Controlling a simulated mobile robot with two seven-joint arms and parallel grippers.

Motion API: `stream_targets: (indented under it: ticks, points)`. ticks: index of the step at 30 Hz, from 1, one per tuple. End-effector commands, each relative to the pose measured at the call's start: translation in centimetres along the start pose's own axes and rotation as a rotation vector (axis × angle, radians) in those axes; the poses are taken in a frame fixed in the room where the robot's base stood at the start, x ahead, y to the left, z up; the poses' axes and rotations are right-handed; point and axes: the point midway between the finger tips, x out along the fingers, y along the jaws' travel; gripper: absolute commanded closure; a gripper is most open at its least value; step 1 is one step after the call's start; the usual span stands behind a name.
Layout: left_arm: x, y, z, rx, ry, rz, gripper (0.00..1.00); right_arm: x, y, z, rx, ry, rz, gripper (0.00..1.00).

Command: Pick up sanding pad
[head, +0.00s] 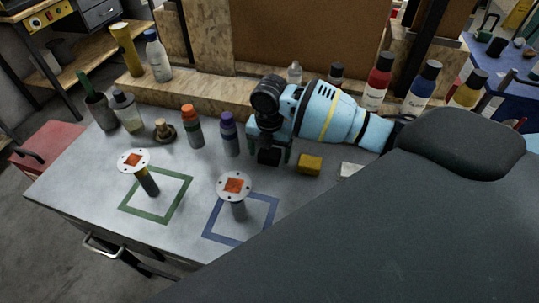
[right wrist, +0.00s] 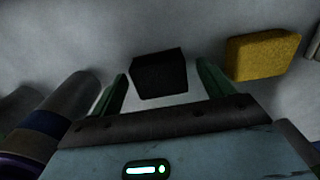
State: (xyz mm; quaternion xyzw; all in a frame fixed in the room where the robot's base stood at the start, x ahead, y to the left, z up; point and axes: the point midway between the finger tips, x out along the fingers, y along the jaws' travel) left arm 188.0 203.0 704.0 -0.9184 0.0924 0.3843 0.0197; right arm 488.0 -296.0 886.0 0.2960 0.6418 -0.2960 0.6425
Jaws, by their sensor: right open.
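A small black block (head: 268,157), which looks like the sanding pad, lies on the grey table. It also shows in the right wrist view (right wrist: 160,75), lying between and just beyond the green fingertips. My right gripper (head: 269,153) is open, pointing down above the block, with a finger to each side. I see a gap between the block and each finger in the right wrist view (right wrist: 161,82); nothing is held. My left gripper is not in view.
A yellow sponge-like block (head: 309,165) lies close right of the gripper. Purple-capped (head: 229,135) and orange-capped (head: 192,127) bottles stand to its left. Two round-topped stands (head: 235,184) (head: 134,160) are at green and blue squares. Several bottles line a wooden ledge (head: 205,90) behind.

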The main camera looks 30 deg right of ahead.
Motion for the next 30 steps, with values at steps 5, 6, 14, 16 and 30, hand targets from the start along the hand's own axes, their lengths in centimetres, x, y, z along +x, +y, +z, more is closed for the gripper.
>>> stream_targets:
  ticks: [5, 6, 14, 16, 30]
  points:
    - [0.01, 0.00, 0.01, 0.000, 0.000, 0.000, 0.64, 0.36, -0.01, -0.02, -0.001, 0.000, 0.000, 0.20]
    - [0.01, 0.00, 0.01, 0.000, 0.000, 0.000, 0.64, 0.34, 0.00, -0.02, -0.001, 0.000, 0.000, 0.20]
    - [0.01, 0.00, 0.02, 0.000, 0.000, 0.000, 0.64, 0.31, 0.00, -0.01, 0.000, 0.000, 0.000, 0.45]
    - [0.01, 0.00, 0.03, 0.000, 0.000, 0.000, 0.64, 0.30, 0.00, -0.01, 0.000, 0.000, 0.000, 0.54]
    - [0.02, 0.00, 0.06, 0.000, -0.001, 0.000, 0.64, -0.17, 0.04, 0.03, 0.000, -0.001, 0.002, 0.68]
